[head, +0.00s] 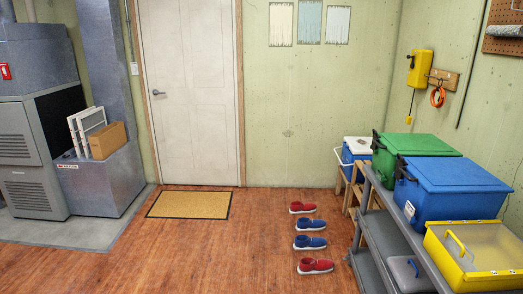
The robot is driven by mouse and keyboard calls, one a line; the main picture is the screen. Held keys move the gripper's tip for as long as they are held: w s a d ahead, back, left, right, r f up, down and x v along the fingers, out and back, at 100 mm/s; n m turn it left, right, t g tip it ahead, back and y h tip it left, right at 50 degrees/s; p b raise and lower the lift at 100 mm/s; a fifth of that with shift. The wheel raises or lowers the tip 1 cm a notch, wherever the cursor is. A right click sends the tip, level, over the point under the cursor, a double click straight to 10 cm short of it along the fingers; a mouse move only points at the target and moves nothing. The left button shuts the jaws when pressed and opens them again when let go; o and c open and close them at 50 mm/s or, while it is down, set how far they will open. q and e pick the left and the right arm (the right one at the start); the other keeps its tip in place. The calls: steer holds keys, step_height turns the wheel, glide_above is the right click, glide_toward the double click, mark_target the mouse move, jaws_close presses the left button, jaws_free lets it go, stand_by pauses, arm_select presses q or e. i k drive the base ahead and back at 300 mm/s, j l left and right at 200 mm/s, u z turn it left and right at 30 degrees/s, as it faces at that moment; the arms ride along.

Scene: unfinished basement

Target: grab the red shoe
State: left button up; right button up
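Two red shoes lie on the wooden floor in the head view. One red shoe (302,208) is at the far end of a row of shoes, and the other red shoe (315,266) is at the near end. Two blue shoes lie between them, a farther blue shoe (310,225) and a nearer blue shoe (309,243). All of them have pale soles and rest sole down with gaps between them. Neither of my grippers shows in this view.
A grey shelf (403,258) with blue, green and yellow bins stands close to the right of the shoes. A doormat (189,205) lies before the closed door (190,90). A furnace (28,160) stands at left. The floor left of the shoes is clear.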

mark_target(316, 265)
steer(key=i+z, duration=0.15)
steer(key=i, duration=0.3)
steer(key=i+j+z, duration=0.1)
steer(key=i, duration=0.4)
steer(key=i+j+z, duration=0.15)
steer(key=i, duration=0.3)
steer(key=i+j+z, duration=0.2)
steer(key=i+z, duration=0.2)
steer(key=i+j+z, duration=0.95)
steer(key=j+z, duration=0.2)
steer(key=j, duration=0.15)
